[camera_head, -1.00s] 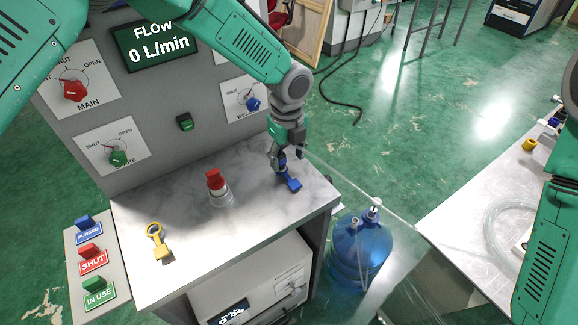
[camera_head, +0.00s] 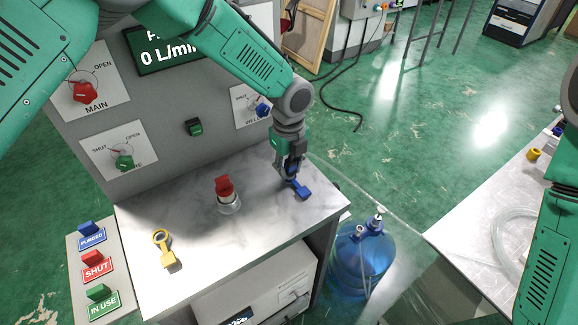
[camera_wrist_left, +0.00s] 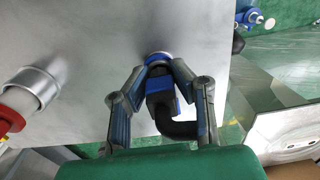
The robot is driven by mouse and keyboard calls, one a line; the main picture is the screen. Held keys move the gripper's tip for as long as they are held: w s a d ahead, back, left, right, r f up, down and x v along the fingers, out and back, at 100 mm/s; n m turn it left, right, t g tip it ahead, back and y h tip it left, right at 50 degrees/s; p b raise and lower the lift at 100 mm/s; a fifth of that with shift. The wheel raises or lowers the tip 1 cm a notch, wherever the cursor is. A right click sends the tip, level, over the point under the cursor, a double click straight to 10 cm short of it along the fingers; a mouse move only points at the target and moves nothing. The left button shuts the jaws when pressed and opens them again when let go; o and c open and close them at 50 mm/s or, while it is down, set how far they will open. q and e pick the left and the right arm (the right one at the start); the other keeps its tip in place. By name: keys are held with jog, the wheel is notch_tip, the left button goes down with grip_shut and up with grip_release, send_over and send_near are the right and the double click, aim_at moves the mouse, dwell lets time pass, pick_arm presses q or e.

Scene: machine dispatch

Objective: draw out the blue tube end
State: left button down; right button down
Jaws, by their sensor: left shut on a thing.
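The blue tube end (camera_head: 299,189) is at the right part of the bench top, below my left gripper (camera_head: 291,173).
A red-capped fitting (camera_head: 225,190) stands left of the gripper, and a yellow ring-ended piece (camera_head: 164,250) lies at the front left. The upright panel (camera_head: 215,125) with knobs rises behind. A blue bottle (camera_head: 360,262) stands beyond the bench's right edge.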

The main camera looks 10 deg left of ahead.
aim_at(289, 160)
pick_arm(q)
jog(key=shift+r, duration=0.5)
jog(key=shift+d+r+p, duration=0.35)
jog(key=shift+r+p, duration=0.2)
jog(key=shift+p, duration=0.1)
jog(key=shift+r, duration=0.3)
jog(key=shift+a+r+p, duration=0.4)
jog(key=shift+r+p, duration=0.1)
jog(key=shift+p, duration=0.15)
jog(key=shift+a+r, duration=0.1)
jog(key=shift+r, duration=0.2)
jog(key=shift+d+r+p, duration=0.45)
jog(key=shift+r+p, duration=0.35)
jog(key=shift+p, duration=0.05)
jog(key=shift+a, duration=0.1)
pick_arm(e)
jog(key=r, duration=0.4)
jog(key=shift+d+r, duration=0.15)
jog(key=shift+d, duration=0.2)
pick_arm(q)
jog(key=shift+a, duration=0.2)
pick_arm(e)
jog(key=shift+a, duration=0.2)
